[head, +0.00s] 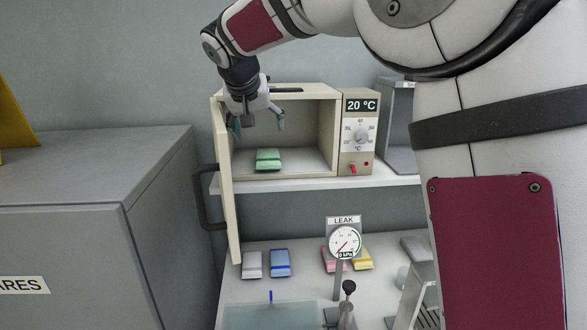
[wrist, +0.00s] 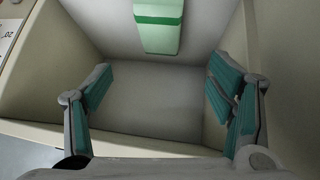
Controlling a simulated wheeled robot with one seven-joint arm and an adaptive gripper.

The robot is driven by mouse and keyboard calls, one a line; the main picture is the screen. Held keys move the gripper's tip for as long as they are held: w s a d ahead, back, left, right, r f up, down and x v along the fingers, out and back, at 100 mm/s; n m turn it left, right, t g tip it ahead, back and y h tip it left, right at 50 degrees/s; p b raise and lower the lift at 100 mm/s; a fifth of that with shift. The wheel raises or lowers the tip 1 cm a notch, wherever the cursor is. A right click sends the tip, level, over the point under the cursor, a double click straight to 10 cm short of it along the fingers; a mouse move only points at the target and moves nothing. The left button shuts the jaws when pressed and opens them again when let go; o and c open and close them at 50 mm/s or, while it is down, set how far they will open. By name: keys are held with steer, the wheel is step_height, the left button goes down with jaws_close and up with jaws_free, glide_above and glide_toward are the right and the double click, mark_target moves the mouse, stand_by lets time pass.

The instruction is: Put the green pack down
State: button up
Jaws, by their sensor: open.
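The green pack (head: 268,159) lies flat on the floor of a cream cabinet (head: 327,140) whose door stands open. My gripper (head: 258,124) is at the cabinet's open front, above and in front of the pack and apart from it. In the wrist view the pack (wrist: 158,27) shows at the top centre, beyond the spread fingers. My gripper (wrist: 163,100) is open, with nothing between its teal pads.
The open cabinet door (head: 225,185) stands to the left of my gripper. A temperature control panel (head: 358,135) is on the right. Below, white (head: 252,265), blue (head: 280,263), pink and yellow (head: 362,259) packs lie near a leak gauge (head: 344,241). A grey cabinet (head: 80,175) stands left.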

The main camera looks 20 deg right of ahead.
steer(key=s+d+r, duration=0.2)
steer(key=s+d, duration=0.2)
steer(key=s, duration=0.7)
steer(key=s+f+y, duration=0.1)
steer(key=s+f, duration=0.2)
steer(key=s, duration=0.6)
steer(key=s+d+f+n+g+y, duration=0.1)
steer(key=s+f, duration=0.3)
steer(key=s, duration=0.6)
steer(key=s+d+f+n+y, duration=0.1)
steer(key=s+f, duration=0.2)
steer(key=s, duration=0.7)
steer(key=shift+d+f+g, duration=0.15)
steer(key=shift+f+g, duration=0.15)
steer(key=shift+g, duration=0.1)
